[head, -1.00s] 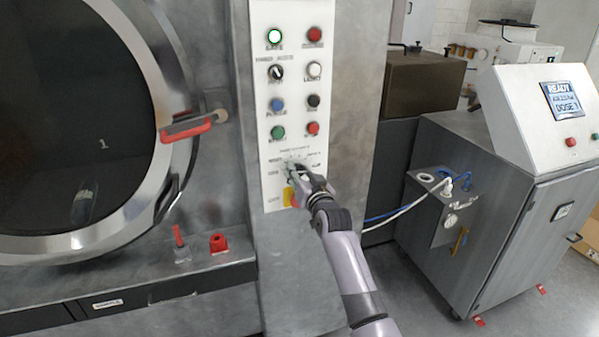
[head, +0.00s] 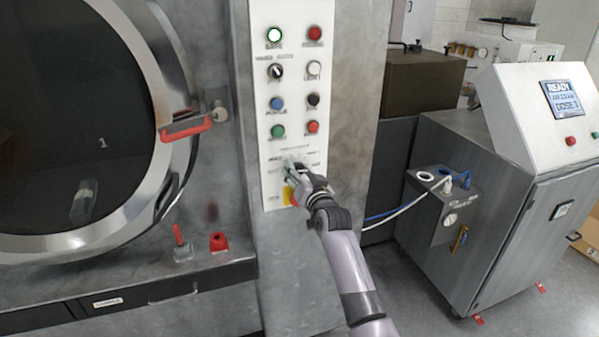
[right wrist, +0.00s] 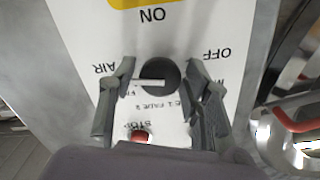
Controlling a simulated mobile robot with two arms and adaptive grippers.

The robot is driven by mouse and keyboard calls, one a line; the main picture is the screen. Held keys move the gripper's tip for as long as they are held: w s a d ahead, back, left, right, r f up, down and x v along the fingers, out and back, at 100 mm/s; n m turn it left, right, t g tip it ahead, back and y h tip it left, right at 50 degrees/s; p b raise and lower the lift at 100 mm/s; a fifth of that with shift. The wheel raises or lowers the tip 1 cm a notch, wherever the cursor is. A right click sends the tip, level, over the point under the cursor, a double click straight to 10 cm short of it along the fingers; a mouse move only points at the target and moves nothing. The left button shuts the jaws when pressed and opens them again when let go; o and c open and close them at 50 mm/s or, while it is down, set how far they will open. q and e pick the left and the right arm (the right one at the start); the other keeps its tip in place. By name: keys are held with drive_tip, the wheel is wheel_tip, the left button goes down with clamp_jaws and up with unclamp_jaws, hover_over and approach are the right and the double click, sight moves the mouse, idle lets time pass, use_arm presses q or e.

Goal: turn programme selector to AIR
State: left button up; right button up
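The programme selector (right wrist: 160,76) is a round black knob with a white pointer bar, low on the white control panel (head: 270,150). In the right wrist view its bar points left, slightly below the AIR label (right wrist: 110,68); the OFF label (right wrist: 217,54) is on the right. My right gripper (right wrist: 160,65) has one finger on each side of the knob, with narrow gaps visible, so it looks open around it. In the head view this gripper (head: 294,168) covers the selector. My left gripper is not in view.
Several buttons and lamps (head: 277,104) sit above the selector. A yellow plate (right wrist: 145,2) lies close to it. The round door (head: 130,235) with its red handle (head: 186,127) stands left. A grey cabinet (head: 490,200) with hoses stands right.

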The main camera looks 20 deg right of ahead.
drive_tip(key=shift+o, duration=0.4)
drive_tip(key=shift+r, duration=0.1)
drive_tip(key=s, duration=1.2)
drive_tip(key=shift+d, duration=0.2)
